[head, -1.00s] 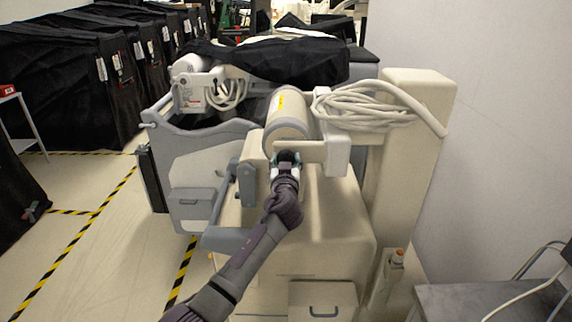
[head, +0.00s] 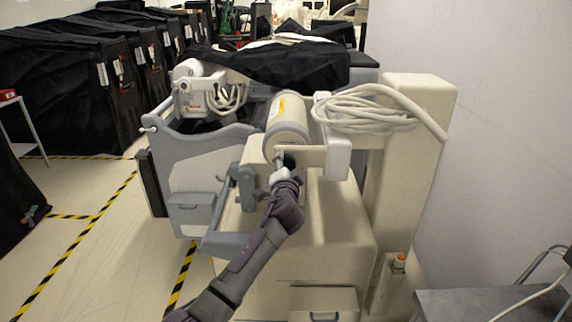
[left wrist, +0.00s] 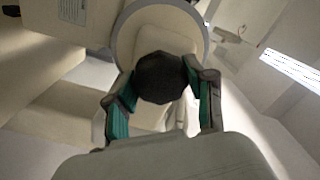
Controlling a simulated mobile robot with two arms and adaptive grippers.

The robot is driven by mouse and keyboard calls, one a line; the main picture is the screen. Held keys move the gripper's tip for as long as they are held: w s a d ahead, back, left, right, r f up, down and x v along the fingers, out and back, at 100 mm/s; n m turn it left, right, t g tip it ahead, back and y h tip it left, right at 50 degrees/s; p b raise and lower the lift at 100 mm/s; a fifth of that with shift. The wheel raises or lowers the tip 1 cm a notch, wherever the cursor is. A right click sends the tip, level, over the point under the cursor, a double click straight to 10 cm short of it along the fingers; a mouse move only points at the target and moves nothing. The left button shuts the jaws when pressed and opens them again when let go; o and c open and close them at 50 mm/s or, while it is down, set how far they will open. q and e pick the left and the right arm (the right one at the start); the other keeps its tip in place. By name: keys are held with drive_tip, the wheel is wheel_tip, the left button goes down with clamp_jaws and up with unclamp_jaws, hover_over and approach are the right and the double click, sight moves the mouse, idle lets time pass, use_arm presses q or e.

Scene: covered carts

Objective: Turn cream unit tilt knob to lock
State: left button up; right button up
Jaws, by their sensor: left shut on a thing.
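The cream unit (head: 300,232) stands in the middle of the head view, with a cream cylinder (head: 288,118) on top that has a yellow label. A dark, many-sided knob (left wrist: 160,77) sits at the cylinder's end in the left wrist view. My left gripper (left wrist: 160,82) has its two green-padded fingers on either side of the knob, shut on it. In the head view my left gripper (head: 284,164) reaches the near end of the cylinder and mostly hides the knob. My right gripper is in neither view.
A coiled cream cable (head: 365,112) hangs by the tall cream column (head: 415,160) on the right. A grey unit (head: 190,165) stands close on the left. A grey table (head: 495,302) is at lower right. Black-covered carts (head: 60,100) line the back left, beside open floor.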

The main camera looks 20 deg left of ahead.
use_arm(q)
drive_tip(key=shift+m+p, duration=0.5)
drive_tip(key=shift+m, duration=1.6)
drive_tip(key=shift+f, duration=0.1)
drive_tip(key=o, duration=1.2)
drive_tip(key=shift+c, duration=0.2)
drive_tip(key=v, duration=1.2)
